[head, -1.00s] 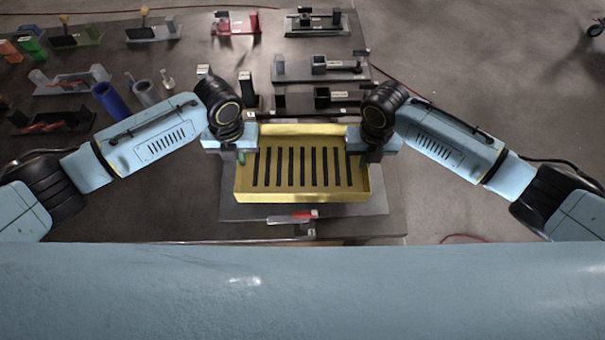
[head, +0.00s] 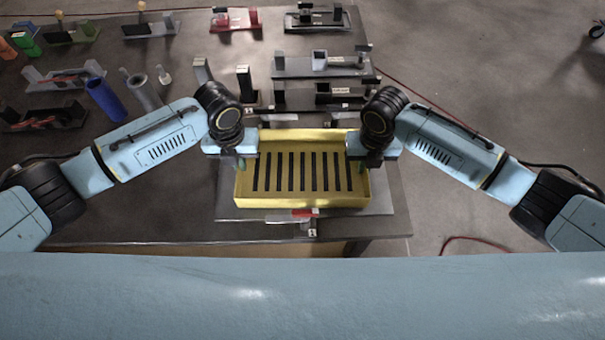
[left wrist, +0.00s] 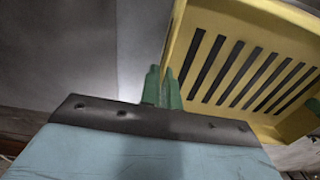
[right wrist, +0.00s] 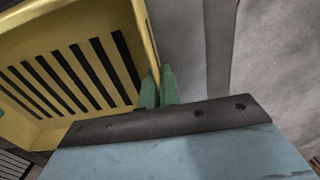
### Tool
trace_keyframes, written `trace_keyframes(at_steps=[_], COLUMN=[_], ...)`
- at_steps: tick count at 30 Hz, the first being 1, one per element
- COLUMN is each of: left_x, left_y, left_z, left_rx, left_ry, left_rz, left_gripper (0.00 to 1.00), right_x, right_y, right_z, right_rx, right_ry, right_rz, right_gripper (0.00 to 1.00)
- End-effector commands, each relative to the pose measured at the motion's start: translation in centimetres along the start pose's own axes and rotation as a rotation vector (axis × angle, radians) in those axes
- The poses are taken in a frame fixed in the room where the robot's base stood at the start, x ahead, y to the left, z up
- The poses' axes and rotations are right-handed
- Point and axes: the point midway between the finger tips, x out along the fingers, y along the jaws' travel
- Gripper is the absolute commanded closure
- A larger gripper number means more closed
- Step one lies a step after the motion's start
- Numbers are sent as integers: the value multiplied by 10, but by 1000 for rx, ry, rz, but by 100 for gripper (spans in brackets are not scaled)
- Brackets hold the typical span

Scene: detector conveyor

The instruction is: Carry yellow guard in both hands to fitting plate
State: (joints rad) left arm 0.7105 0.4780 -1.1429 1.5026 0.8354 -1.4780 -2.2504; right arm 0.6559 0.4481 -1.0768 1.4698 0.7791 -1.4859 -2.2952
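The yellow guard (head: 302,201) is a shallow tray-like piece with a row of dark slots, in the middle of the head view. My left gripper (head: 241,163) is shut on its left wall, and my right gripper (head: 364,162) is shut on its right wall. The green fingertips pinch the walls in the left wrist view (left wrist: 162,88) and right wrist view (right wrist: 158,90). The guard looks about level. A grey plate (head: 384,203), perhaps the fitting plate, lies beneath it, largely hidden. Whether guard and plate touch, I cannot tell.
A small red-and-dark part (head: 304,213) sits at the plate's front edge, partly covered by the guard. Grey fixtures (head: 320,66) stand behind the guard. Blue and grey cylinders (head: 106,98) stand to the left.

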Motion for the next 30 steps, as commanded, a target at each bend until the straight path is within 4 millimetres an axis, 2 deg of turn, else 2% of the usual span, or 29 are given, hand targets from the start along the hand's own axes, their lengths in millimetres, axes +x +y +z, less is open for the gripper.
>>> trace_keyframes(at_steps=[5,6,10,20,23,30], left_x=[10,9,8,5,-5,-53], left_y=[2,3,2,1,0,1], left_z=[1,0,0,0,1,1], left_rx=[-3,-3,-2,-1,0,1], left_ry=[-1,1,1,-1,-3,-4], left_rz=[5,7,5,1,-1,1], left_gripper=[100,93,76,75,75,75], right_x=[9,9,8,8,8,8], right_y=[-3,-3,-2,-1,0,0], right_z=[1,0,0,0,0,0], right_rx=[4,4,3,1,0,0], right_ry=[-2,1,0,0,0,0], right_rz=[-5,-6,-4,-1,-1,0], right_gripper=[100,93,76,75,75,75])
